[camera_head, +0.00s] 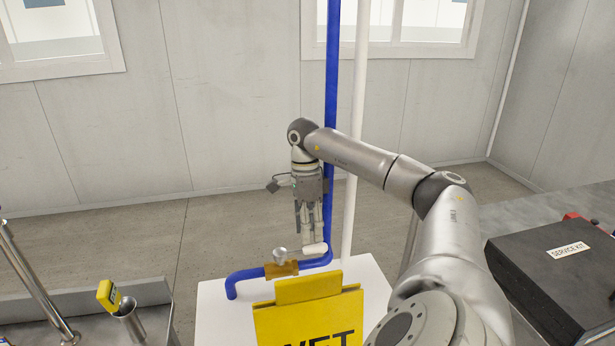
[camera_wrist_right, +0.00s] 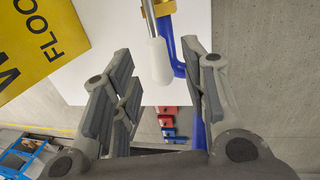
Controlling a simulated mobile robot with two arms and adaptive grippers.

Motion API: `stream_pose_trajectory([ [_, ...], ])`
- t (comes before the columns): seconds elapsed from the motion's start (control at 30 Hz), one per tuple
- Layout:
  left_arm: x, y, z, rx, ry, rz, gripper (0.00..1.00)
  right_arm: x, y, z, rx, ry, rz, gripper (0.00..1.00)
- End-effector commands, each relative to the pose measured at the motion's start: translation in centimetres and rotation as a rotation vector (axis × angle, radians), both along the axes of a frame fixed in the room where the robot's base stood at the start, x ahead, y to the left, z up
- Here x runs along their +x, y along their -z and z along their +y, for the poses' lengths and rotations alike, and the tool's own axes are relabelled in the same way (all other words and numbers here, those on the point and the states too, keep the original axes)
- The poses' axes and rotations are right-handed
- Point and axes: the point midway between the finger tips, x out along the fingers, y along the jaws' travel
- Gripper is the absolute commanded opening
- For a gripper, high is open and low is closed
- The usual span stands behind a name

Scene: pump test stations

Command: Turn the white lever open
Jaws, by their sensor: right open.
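The white lever (camera_head: 314,249) sits at the right end of the brass valve (camera_head: 281,269), on the low blue pipe (camera_head: 246,276). In the right wrist view the white lever (camera_wrist_right: 159,62) hangs from a metal stem below the brass fitting (camera_wrist_right: 166,8). My right gripper (camera_head: 308,232) points down just above the lever in the head view. It is open, and its fingers (camera_wrist_right: 157,75) stand apart on both sides of the lever in the wrist view. I cannot tell whether they touch it. My left gripper is not in view.
A yellow wet-floor sign (camera_head: 308,312) stands close in front of the valve, before a white panel (camera_head: 215,300). A vertical blue pipe (camera_head: 332,80) and a white pipe (camera_head: 358,110) rise behind the gripper. A black service kit case (camera_head: 553,270) lies at right.

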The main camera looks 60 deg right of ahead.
Motion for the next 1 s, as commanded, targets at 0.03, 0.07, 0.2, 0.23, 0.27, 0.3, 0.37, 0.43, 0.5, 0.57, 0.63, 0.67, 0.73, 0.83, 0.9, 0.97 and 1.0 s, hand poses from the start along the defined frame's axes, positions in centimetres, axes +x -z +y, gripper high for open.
stream_pose_trajectory([
  [0.03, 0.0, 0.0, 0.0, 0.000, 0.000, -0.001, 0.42, 0.3, -1.1, -0.1, 0.002, -0.001, -0.008, 0.41],
  [0.07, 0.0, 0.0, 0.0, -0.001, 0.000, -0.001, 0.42, 0.4, -1.6, -0.1, 0.002, -0.001, -0.007, 0.41],
  [0.2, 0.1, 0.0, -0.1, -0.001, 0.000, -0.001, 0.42, 0.6, -3.6, -0.4, 0.002, 0.000, -0.004, 0.41],
  [0.23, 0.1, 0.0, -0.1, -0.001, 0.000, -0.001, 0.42, 0.6, -3.8, -0.5, 0.001, 0.000, -0.005, 0.41],
  [0.27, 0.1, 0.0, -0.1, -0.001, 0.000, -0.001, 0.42, 0.7, -4.0, -0.5, 0.001, 0.000, -0.004, 0.41],
  [0.3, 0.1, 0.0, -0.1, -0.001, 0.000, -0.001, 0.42, 0.7, -4.2, -0.6, 0.000, -0.001, -0.003, 0.41],
  [0.37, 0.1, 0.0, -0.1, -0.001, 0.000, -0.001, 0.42, 0.7, -4.7, -0.6, 0.001, 0.000, -0.004, 0.41],
  [0.43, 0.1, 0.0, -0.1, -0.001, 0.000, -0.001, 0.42, 0.8, -5.2, -0.7, -0.001, 0.000, -0.005, 0.41],
  [0.5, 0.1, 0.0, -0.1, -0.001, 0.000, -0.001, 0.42, 0.9, -5.7, -0.8, 0.000, 0.000, -0.004, 0.41],
  [0.57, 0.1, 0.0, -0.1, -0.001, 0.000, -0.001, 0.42, 0.9, -5.9, -0.8, -0.001, -0.002, -0.003, 0.41],
  [0.63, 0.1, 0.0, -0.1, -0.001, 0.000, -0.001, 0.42, 1.0, -6.2, -0.8, 0.000, -0.004, -0.004, 0.41],
  [0.67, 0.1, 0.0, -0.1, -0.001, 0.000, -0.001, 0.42, 1.0, -6.2, -0.8, 0.000, -0.004, -0.003, 0.41],
  [0.73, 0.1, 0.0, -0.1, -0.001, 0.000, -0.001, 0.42, 1.1, -6.5, -0.8, 0.000, -0.004, -0.004, 0.41],
  [0.83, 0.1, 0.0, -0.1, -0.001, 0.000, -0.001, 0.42, 1.2, -6.9, -0.9, -0.001, -0.005, -0.004, 0.41],
  [0.9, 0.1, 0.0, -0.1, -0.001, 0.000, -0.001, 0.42, 1.2, -7.1, -0.9, -0.001, -0.005, -0.004, 0.41],
  [0.97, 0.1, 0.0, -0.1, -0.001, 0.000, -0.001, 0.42, 1.2, -7.3, -0.9, -0.001, -0.004, -0.003, 0.41],
  [1.0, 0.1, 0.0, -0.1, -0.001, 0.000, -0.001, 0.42, 1.2, -7.4, -1.0, -0.001, -0.004, -0.003, 0.41],
])
